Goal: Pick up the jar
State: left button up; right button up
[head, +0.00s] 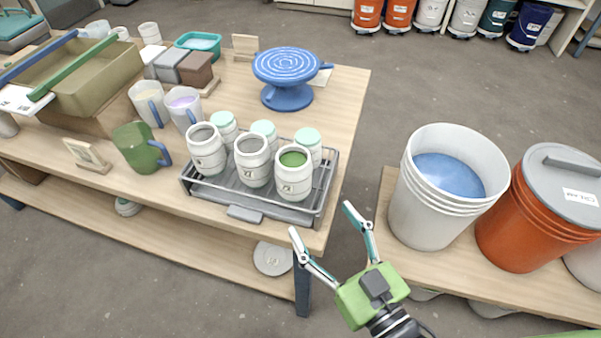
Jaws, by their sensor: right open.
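Several white jars stand upright in a grey wire tray on the table. The front row has a jar with grey contents (206,150), another grey one (252,161) and one with green contents (293,176). Behind them stand jars with mint-green tops (309,146), partly hidden by the front row. The tray (245,213) sits near the table's front right corner. My right gripper (320,218) is open and empty, its fingers spread just in front of the tray's right corner, apart from the jars. My left gripper is out of view.
A blue banding wheel (287,80) stands behind the tray. A green mug (140,148) and mugs with blue handles (184,107) are to its left. On the right bench stand a white bucket of blue glaze (419,205) and an orange lidded bucket (520,225). A floor gap separates table and bench.

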aim_at(302, 191)
jog(key=x, duration=0.7)
jog(key=shift+p, duration=0.4)
jog(key=x, duration=0.3)
jog(key=p+x, duration=0.1)
jog(key=shift+w+r, duration=0.15)
jog(key=shift+r, duration=0.1)
jog(key=shift+w+a+f, duration=0.1)
jog(key=shift+w+a, duration=0.15)
jog(key=shift+w, duration=0.15)
jog(key=shift+s, duration=0.1)
jog(key=c, duration=1.8)
jog(key=shift+r, duration=0.2)
jog(key=shift+c, duration=0.2)
